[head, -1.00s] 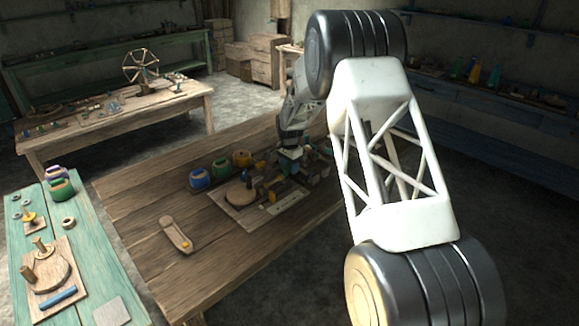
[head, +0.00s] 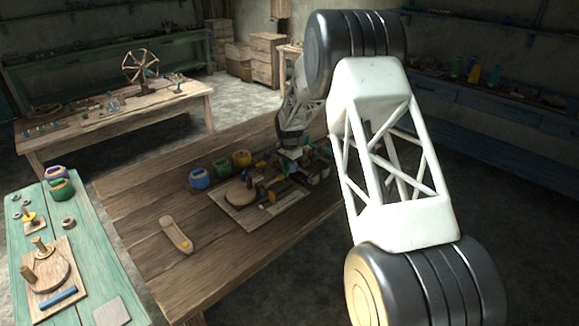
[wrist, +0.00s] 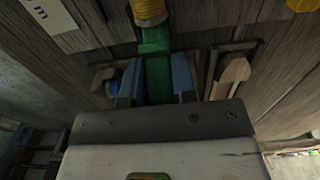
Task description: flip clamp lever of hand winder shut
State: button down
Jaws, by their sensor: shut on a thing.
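In the wrist view a green bar (wrist: 155,62), which looks like the clamp lever, runs between the two blue fingers of my gripper (wrist: 155,82). The gripper is shut on it. A yellow wrapped or ribbed piece (wrist: 148,10) sits at the bar's far end. In the head view my gripper (head: 291,158) is low over the right part of the winder's board (head: 283,203), among small green, dark and yellow parts. A round wooden disc (head: 239,192) lies at the board's left. The clamp's exact angle is too small and partly hidden to tell.
Blue (head: 199,178), green (head: 221,167) and yellow (head: 242,158) pots stand behind the board. A wooden piece with a yellow end (head: 176,234) lies on the table's left. The brown table (head: 140,210) is clear around it. A teal table (head: 100,265) stands at the left.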

jog(key=shift+s+a+r, duration=0.1)
jog(key=shift+s+a+r+t+h, duration=0.1)
jog(key=shift+s+a+t+h, duration=0.1)
jog(key=shift+t+h, duration=0.25)
jog(key=shift+s+a+r+t+h, duration=0.1)
jog(key=shift+s+a+t+h, duration=0.1)
jog(key=shift+t+h, duration=0.25)
jog(key=shift+s+a+r+t+h, duration=0.1)
jog(key=shift+s+a+t+h, duration=0.1)
jog(key=shift+t+h, duration=0.3)
jog(key=shift+s+a+t+h, duration=0.2)
jog(key=shift+t+h, duration=0.3)
jog(key=c, duration=0.9)
grip_release()
jog(key=v, duration=0.8)
